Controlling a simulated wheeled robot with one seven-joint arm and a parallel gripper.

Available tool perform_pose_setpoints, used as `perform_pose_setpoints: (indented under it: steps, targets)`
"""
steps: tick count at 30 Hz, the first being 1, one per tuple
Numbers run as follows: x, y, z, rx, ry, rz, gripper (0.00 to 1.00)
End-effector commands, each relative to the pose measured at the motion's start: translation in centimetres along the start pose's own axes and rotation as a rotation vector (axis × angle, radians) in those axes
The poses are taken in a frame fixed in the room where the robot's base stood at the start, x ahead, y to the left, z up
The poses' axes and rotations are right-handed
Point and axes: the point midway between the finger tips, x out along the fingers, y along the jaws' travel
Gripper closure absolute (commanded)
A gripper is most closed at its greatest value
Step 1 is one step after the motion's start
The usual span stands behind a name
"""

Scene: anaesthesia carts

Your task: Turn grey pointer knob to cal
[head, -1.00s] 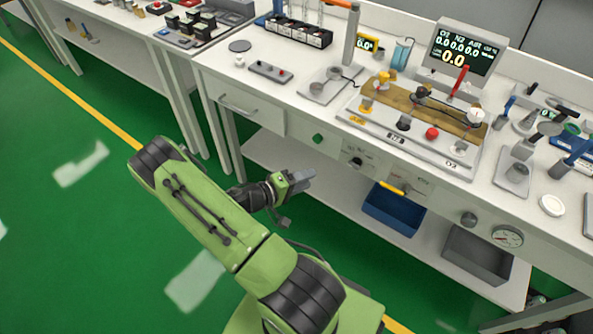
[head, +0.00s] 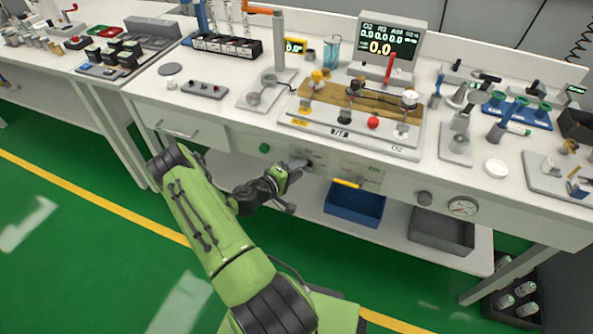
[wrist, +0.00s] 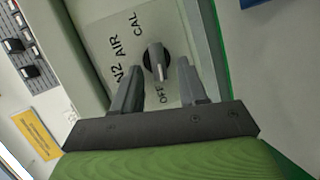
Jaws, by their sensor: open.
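The grey pointer knob (wrist: 157,61) shows in the wrist view on a light panel, with a black round base. Labels N2, AIR and CAL run along its left and upper left, and OFF is below it. Its grey bar stands nearly upright in the picture, lower end toward OFF; I cannot tell which end is the pointer. My gripper (wrist: 158,67) is open, its fingertips on either side of the knob with gaps visible. In the head view my gripper (head: 299,164) is at the bench's front panel and hides the knob.
A yellow handle (head: 347,183) and a second panel are just right of my gripper. A blue bin (head: 354,206) and a grey bin (head: 441,232) sit on the shelf below. A gauge (head: 462,207) is further right. The benchtop above is crowded.

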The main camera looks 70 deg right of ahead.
Motion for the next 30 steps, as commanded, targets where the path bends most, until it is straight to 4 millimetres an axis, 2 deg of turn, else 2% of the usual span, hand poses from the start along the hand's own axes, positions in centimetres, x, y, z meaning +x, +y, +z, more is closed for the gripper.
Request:
perform_pose_setpoints:
  steps: [4,12,23,30]
  targets:
    - [-0.03,0.03,0.0,0.0,0.0,0.0,0.58]
    - [-0.06,0.02,0.0,0.0,0.0,0.0,0.99]
    - [-0.08,0.08,0.01,0.025,0.005,-0.011,1.0]
    - [-0.1,0.38,0.09,0.135,0.028,-0.056,1.0]
